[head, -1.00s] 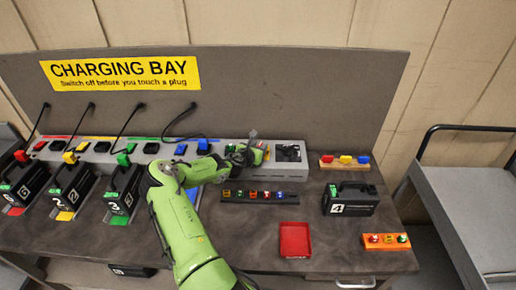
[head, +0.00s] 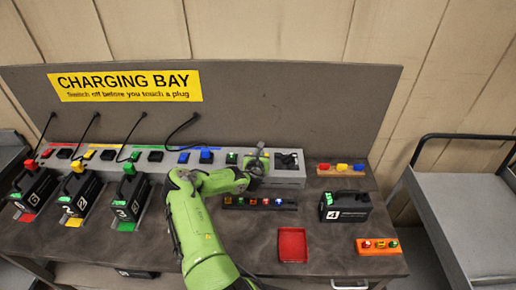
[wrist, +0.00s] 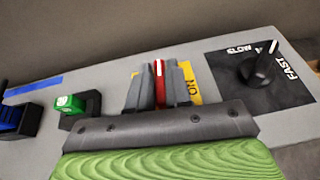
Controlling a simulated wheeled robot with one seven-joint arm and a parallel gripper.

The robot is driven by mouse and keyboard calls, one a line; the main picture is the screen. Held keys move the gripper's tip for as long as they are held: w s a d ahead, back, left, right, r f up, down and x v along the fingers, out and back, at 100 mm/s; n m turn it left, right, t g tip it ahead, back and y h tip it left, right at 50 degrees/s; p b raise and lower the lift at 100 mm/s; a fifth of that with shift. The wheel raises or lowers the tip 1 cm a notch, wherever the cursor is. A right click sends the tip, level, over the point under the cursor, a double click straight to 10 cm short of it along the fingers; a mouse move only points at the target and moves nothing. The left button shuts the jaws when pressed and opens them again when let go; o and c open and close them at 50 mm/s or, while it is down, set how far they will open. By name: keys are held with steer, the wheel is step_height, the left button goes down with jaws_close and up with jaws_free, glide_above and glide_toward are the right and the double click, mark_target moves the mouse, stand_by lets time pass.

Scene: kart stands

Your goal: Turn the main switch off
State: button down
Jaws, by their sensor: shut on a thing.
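The main switch shows in the wrist view as a red lever (wrist: 159,70) with a white stripe, on a yellow plate (wrist: 193,80) with black lettering, partly hidden by the fingers. My gripper (wrist: 156,85) is shut on the red lever, one grey finger on each side of it. In the head view my gripper (head: 258,165) is at the right part of the grey charging strip (head: 290,179), and it hides the switch there. Whether the lever stands at on or off I cannot tell.
A black dial (wrist: 258,68) marked SLOW and FAST sits right of the lever, and a green switch (wrist: 70,104) left of it. A red tray (head: 292,245), a row of coloured buttons (head: 260,203) and black battery 4 (head: 345,205) are on the bench.

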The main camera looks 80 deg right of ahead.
steer(key=shift+s+a+f+n+t+p, duration=0.15)
steer(key=shift+n+t+p, duration=0.15)
steer(key=shift+t+p, duration=0.3)
steer(key=shift+f, duration=0.15)
steer(key=c, duration=1.1)
jaws_free()
steer(key=shift+f, duration=0.1)
steer(key=shift+c, duration=0.2)
steer(key=shift+a+r, duration=0.25)
steer(key=shift+a, duration=0.05)
steer(key=v, duration=1.5)
steer(key=shift+r, duration=0.2)
